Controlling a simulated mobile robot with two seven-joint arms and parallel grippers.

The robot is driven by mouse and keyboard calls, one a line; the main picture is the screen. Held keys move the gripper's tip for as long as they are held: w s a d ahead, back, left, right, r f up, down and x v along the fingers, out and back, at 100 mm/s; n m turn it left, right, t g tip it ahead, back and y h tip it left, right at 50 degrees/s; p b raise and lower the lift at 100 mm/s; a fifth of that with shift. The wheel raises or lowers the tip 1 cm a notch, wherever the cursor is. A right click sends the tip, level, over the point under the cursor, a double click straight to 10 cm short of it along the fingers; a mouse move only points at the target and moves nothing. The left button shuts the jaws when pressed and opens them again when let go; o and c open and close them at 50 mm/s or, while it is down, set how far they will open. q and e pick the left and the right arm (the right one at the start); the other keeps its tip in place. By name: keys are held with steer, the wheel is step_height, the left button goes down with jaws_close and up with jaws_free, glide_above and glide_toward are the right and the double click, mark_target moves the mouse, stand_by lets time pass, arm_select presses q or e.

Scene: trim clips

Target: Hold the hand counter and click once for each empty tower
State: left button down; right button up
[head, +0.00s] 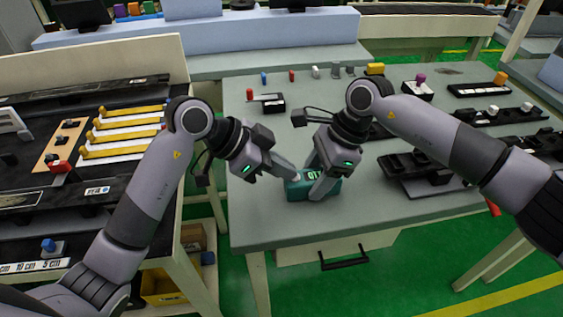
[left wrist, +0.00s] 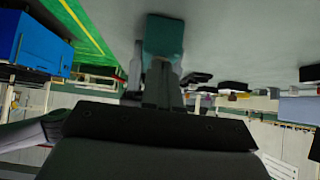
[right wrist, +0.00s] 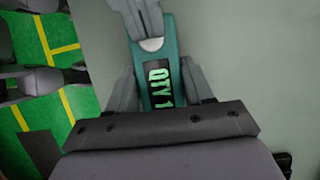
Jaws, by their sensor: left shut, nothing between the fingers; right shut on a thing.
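The hand counter is a teal box (head: 325,190) on the front part of the grey table. It also shows in the left wrist view (left wrist: 164,38) and the right wrist view (right wrist: 172,62), where its display reads "QTY 1" in green. My right gripper (head: 318,182) is shut on its sides, one finger on each side (right wrist: 160,82). My left gripper (head: 292,174) is shut and empty, its tips at the counter's pale round button (right wrist: 151,45). Whether they press it I cannot tell. I cannot make out which things are towers.
Small coloured pegs, such as a blue one (head: 263,78) and a red one (head: 291,75), stand along the table's back. Black fixtures (head: 425,172) stand at the right. A left bench (head: 150,66) holds yellow bars (head: 130,124). Bare tabletop (head: 400,220) lies in front of the black fixtures.

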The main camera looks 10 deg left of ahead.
arm_select(q)
steer(key=shift+s+a+f, duration=0.1)
steer(key=shift+s+f, duration=0.1)
steer(key=shift+f, duration=0.6)
steer(key=s+a+r, duration=0.1)
steer(key=a+r, duration=0.2)
steer(key=r, duration=0.3)
steer(key=s+a+r, duration=0.1)
steer(key=a+r, duration=0.2)
steer(key=r, duration=0.3)
steer(key=shift+a+r, duration=0.25)
steer(key=shift+a, duration=0.05)
steer(key=shift+w, duration=0.1)
stand_by(1.9)
steer(key=shift+r, duration=0.5)
